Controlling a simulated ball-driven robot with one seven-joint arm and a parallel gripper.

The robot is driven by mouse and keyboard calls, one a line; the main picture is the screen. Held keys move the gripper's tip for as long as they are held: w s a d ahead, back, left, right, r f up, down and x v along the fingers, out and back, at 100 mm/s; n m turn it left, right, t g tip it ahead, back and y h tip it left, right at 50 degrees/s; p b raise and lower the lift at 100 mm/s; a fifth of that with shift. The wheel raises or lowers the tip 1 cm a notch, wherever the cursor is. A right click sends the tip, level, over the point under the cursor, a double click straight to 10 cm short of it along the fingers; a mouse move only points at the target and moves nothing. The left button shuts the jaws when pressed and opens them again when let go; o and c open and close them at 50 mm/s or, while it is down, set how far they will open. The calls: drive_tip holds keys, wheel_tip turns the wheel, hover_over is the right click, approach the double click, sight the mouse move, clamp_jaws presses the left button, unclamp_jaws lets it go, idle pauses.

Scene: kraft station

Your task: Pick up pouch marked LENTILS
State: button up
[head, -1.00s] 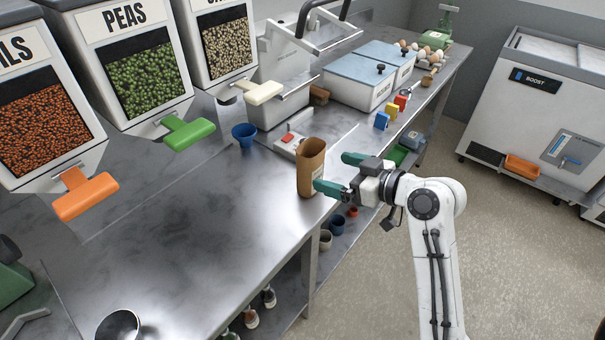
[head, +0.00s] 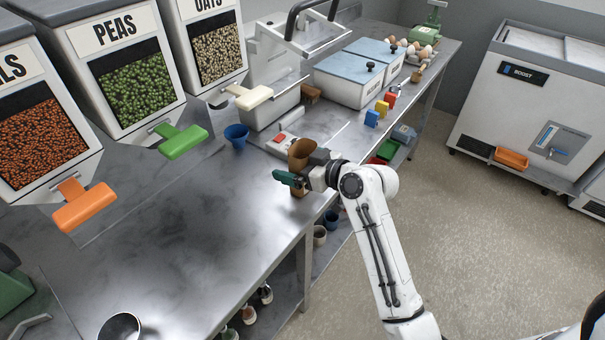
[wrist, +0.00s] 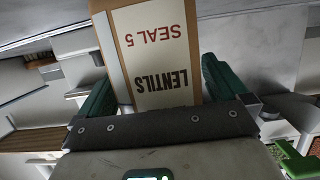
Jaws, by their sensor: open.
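The brown kraft pouch (head: 302,150) stands upright on the steel table near its front edge, its top open. In the wrist view its label reads LENTILS, SEAL 5 (wrist: 155,60), upside down. My gripper (head: 288,176) is at the pouch, with its green fingers reaching around it. In the wrist view the pouch (wrist: 100,30) sits between the two fingers, and a gap shows beside the right finger. The jaws are open. The far finger is hidden in the head view.
Dispensers with orange (head: 84,208), green (head: 182,142) and cream (head: 252,97) levers line the back left. A blue cup (head: 237,136) and a small white device with a red button (head: 284,140) stand behind the pouch. The table's front left is mostly clear.

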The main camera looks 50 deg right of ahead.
drive_tip(key=shift+c, duration=0.5)
drive_tip(key=c, duration=0.9)
drive_tip(key=shift+o, duration=0.2)
